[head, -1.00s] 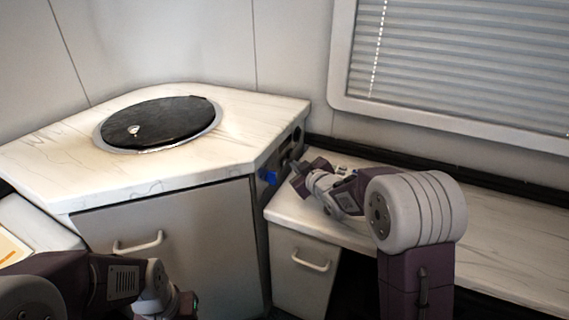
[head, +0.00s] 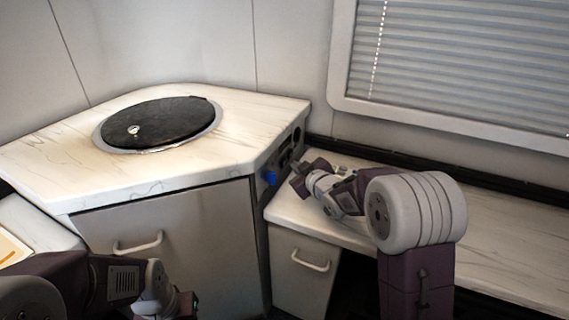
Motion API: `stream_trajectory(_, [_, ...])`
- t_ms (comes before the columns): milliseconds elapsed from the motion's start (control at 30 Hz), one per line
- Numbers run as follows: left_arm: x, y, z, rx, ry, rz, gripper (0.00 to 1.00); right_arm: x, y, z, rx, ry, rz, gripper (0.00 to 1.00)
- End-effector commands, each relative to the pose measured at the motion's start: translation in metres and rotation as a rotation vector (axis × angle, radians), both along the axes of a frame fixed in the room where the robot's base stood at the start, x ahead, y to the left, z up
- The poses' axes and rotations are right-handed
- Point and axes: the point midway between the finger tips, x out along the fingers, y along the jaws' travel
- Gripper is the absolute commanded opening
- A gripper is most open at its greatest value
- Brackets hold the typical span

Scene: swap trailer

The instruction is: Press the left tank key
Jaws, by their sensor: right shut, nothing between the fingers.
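A small blue part (head: 270,178) sticks out from the dark side panel (head: 284,160) of the corner cabinet; it may be a tank key, but it is too small to be sure. My right gripper (head: 293,177) is shut and empty, just right of the blue part and close to the panel. I cannot tell whether it touches the panel. It hides part of the panel, so other keys there cannot be made out. My left arm enters at the bottom left, and its gripper (head: 178,306) is cut off by the lower edge, with its fingers hidden.
The corner cabinet's marble top (head: 240,115) holds a round black lid (head: 165,120). A lower marble counter (head: 500,235) runs right beneath the window blind (head: 460,60). Small items (head: 343,168) lie behind my right wrist. Drawer handles (head: 310,262) face the front.

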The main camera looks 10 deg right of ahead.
Motion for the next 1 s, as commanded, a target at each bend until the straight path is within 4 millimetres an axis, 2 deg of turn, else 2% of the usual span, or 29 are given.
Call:
stream_trajectory(633, [0.0000,0.0000,-0.0001,0.000,0.000,0.000,0.00,0.0001,0.0002,0.0000,0.000,0.000,0.000,0.00])
stream_trajectory(1000, [0.0000,0.0000,-0.0022,0.000,0.000,0.000,0.00,0.0048,0.0072,-0.0001,0.000,0.001,0.000,0.00])
